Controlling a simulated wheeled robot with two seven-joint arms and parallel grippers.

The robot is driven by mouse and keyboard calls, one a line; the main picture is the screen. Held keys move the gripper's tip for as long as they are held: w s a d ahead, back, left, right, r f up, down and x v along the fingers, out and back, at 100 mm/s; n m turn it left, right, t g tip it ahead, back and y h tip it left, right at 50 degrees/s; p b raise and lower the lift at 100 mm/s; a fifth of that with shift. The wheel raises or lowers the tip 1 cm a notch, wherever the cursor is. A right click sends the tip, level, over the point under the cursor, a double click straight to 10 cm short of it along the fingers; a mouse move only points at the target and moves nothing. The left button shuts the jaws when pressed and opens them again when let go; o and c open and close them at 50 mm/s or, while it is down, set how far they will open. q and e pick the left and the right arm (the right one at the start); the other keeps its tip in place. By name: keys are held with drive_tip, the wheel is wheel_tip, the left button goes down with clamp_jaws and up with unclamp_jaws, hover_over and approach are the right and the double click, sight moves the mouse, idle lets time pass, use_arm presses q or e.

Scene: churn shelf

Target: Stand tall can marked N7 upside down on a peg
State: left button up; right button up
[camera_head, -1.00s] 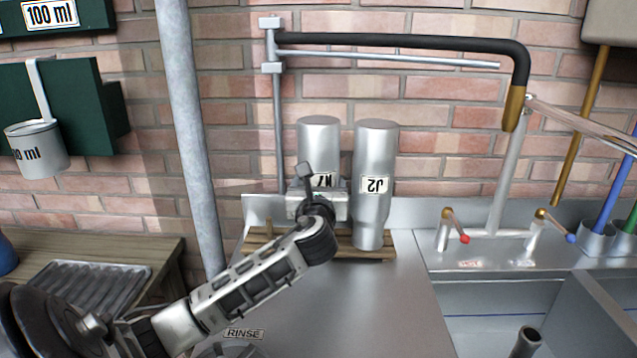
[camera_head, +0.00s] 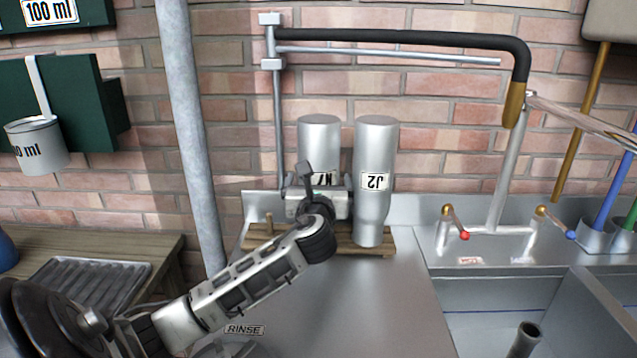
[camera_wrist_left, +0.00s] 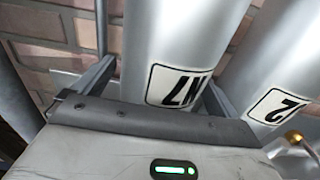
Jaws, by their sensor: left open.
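The tall can marked N7 (camera_head: 319,143) stands upside down on the wooden peg rack (camera_head: 375,252), its label inverted. My left gripper (camera_head: 318,185) is in front of its lower part and hides its base and any peg under it. In the left wrist view the N7 can (camera_wrist_left: 165,45) stands between the two spread fingers (camera_wrist_left: 155,85). The gripper is open around it; I cannot tell if a finger touches. The can marked J2 (camera_head: 374,160) stands upside down just to the right on the same rack. My right gripper is not in view.
A bare peg (camera_head: 269,224) shows at the rack's left end. A grey vertical pipe (camera_head: 190,130) stands left of the rack. The sink taps (camera_head: 455,222) and basin are at right. The steel counter (camera_head: 375,310) in front is clear.

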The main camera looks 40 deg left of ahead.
use_arm(q)
drive_tip(key=shift+d+f, duration=0.1)
drive_tip(key=v, duration=1.5)
drive_tip(key=shift+s+d, duration=0.2)
drive_tip(key=shift+s, duration=0.15)
